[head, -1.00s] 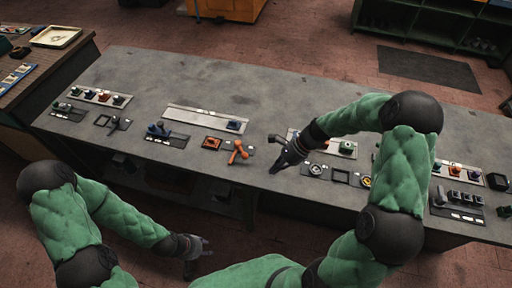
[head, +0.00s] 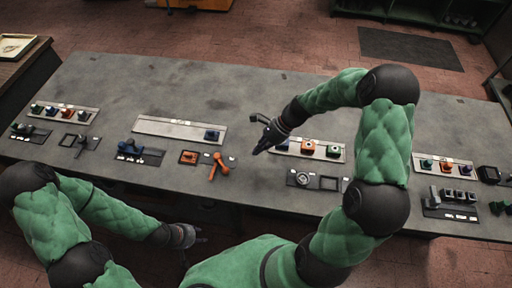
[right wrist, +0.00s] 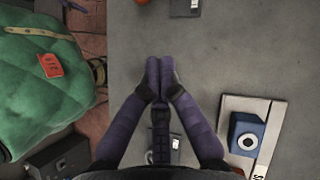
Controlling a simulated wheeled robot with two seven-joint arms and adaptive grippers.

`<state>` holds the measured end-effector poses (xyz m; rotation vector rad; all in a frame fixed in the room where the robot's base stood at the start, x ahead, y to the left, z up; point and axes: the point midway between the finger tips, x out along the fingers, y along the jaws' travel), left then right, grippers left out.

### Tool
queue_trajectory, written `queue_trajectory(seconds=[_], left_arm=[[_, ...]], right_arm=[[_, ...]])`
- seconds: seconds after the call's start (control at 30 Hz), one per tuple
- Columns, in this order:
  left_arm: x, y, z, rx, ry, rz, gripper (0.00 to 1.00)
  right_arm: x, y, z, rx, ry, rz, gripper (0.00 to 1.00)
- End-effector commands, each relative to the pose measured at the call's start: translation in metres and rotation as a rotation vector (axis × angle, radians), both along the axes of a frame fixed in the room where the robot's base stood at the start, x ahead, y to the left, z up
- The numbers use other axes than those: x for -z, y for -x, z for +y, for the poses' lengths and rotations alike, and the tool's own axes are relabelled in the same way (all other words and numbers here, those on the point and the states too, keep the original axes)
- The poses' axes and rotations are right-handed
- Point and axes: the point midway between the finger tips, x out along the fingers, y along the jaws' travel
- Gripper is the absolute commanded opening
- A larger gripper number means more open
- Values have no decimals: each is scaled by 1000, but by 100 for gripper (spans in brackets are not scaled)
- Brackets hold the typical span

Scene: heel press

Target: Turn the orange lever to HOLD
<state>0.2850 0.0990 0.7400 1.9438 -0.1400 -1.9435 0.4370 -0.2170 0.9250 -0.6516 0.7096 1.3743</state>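The orange lever (head: 218,166) stands on a small dark plate near the front edge of the bench, its handle leaning toward the front. Its markings are too small to read. In the right wrist view only an orange end (right wrist: 135,8) shows at the top edge, beside a grey plate (right wrist: 185,7). My right gripper (head: 258,150) is over the bench to the right of the lever, apart from it. Its fingertips (right wrist: 160,68) meet with nothing visible between them. My left gripper (head: 202,239) hangs low in front of the bench; its finger opening is unclear.
An orange square-framed control (head: 189,157) sits just left of the lever. Behind is a silver panel (head: 165,127) with a blue button (head: 212,135). A panel of coloured buttons (head: 308,147) lies right of my right gripper. The bench middle (head: 240,95) is clear.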

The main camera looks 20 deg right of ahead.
Motion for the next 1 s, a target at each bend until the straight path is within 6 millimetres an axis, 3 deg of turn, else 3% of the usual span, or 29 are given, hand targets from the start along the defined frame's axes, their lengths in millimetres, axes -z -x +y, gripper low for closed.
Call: queue_trajectory(seconds=[0.4,0.7,1.0], left_arm=[[22,-1,0,0,0,-1,40],[28,-1,0,0,0,-1,40],[28,-1,0,1,0,-1,40]], right_arm=[[61,-4,51,-3,-1,2,0],[64,-8,82,1,0,1,0],[64,-8,85,2,0,1,0]])
